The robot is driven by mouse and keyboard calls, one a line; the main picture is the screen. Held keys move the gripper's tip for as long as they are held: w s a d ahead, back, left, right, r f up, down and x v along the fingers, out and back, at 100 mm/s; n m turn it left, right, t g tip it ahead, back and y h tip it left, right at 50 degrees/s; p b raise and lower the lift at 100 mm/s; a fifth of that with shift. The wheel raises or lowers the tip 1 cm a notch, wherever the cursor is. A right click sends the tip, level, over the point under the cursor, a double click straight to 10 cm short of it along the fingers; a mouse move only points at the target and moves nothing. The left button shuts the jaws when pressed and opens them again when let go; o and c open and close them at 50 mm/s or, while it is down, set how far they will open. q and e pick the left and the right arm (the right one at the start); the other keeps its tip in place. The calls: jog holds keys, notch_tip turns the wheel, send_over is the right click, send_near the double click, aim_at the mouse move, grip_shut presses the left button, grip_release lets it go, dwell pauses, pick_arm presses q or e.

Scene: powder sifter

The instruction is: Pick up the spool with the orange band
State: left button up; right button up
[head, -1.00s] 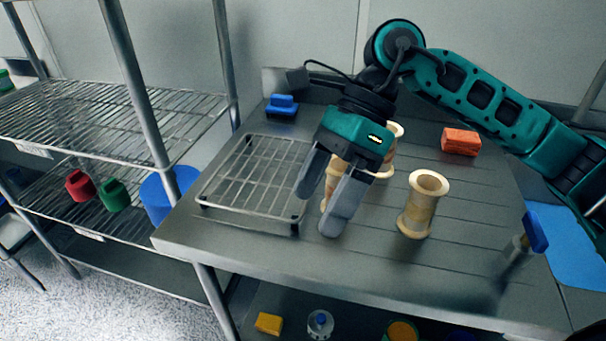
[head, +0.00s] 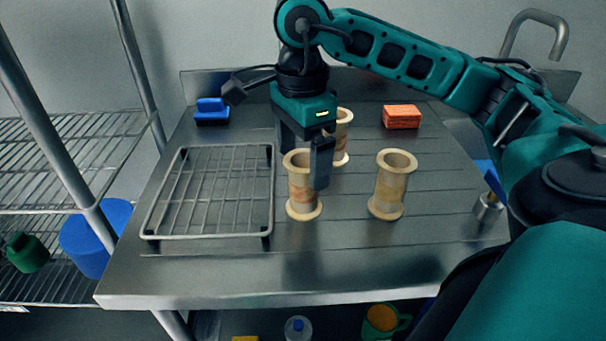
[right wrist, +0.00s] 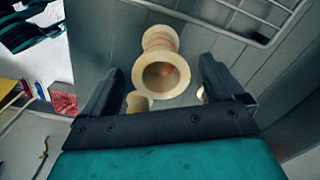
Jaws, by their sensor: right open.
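Three pale wooden spools stand upright on the steel table: a front left spool (head: 301,188), a right spool (head: 391,186) and a back spool (head: 341,140). The front left one shows a dull orange-tan band; the others' bands look paler or are partly hidden, so I cannot tell surely which is the orange one. My right gripper (head: 304,160) is open and empty, fingers down, close to the front left spool and partly in front of the back one. In the right wrist view a spool (right wrist: 160,42) lies between and beyond my open fingers (right wrist: 160,88).
A wire rack (head: 205,190) stands left of the spools on the table (head: 290,265). A blue object (head: 211,110) and an orange brick-like block (head: 402,116) lie at the back. A blue-handled tool (head: 490,195) stands at the right. Bare table lies in front of the spools.

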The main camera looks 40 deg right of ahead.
aim_at(304, 183)
jog(key=shift+d+f+b, duration=0.15)
jog(key=shift+f+b, duration=0.2)
jog(key=shift+f, duration=2.65)
jog(key=shift+c, duration=0.4)
jog(key=c, duration=1.2)
jog(key=shift+o, duration=0.2)
jog(key=shift+r, duration=0.15)
